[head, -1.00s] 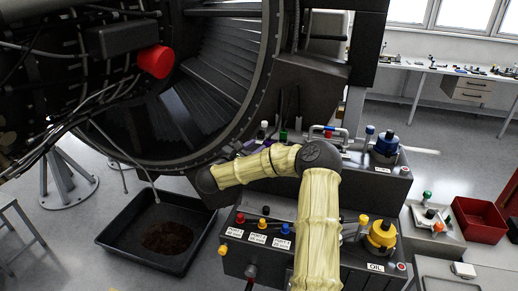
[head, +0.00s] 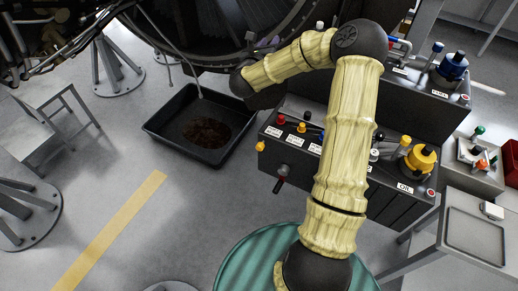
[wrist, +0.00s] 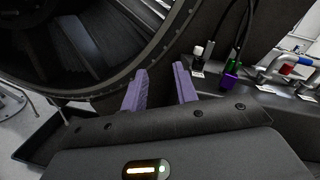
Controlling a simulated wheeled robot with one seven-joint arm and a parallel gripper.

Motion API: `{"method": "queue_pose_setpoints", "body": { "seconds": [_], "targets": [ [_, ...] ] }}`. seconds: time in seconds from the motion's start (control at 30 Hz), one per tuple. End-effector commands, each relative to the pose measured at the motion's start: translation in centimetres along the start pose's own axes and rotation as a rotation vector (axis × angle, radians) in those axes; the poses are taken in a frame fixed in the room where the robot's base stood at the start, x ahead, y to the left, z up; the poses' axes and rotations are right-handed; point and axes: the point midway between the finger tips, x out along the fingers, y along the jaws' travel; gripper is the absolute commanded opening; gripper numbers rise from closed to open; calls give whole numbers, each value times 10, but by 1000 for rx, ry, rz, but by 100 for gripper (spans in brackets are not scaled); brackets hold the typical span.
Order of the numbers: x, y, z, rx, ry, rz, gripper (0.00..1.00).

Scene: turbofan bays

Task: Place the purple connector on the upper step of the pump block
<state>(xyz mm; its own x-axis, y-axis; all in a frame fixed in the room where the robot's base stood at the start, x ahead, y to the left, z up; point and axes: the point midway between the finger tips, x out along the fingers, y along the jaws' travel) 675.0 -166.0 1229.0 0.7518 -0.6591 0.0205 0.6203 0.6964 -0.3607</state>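The purple connector (wrist: 230,79) is a small block in the wrist view, right of my gripper, standing on a dark ledge in front of a green fitting (wrist: 233,58). It is hidden in the head view. My gripper (wrist: 160,80) shows two lilac fingers held well apart with nothing between them. The connector is apart from the right finger. Two dark stepped blocks stand there, the front one (head: 270,158) marked OIL and a rear one (head: 462,108) with a blue knob; I cannot tell which is the pump block.
The round engine casing (wrist: 110,85) fills the wrist view's left. A black-and-white fitting (wrist: 198,53) and metal pipes (wrist: 290,70) stand near the connector. A black drip tray (head: 165,140) lies on the floor. A grey side table (head: 478,235) is at right.

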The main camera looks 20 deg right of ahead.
Motion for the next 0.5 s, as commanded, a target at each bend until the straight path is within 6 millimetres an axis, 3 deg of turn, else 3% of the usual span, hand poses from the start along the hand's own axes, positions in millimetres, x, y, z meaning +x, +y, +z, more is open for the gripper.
{"method": "queue_pose_setpoints", "body": {
  "seconds": [0.1,0.23,0.37,0.5],
  "targets": [
    [-35,50,16,-350,-87,242,29],
    [-79,89,15,-745,-195,474,29],
    [-126,107,3,-1138,-320,679,29],
    [-177,104,-20,-1540,-467,884,29]
  ]
}}
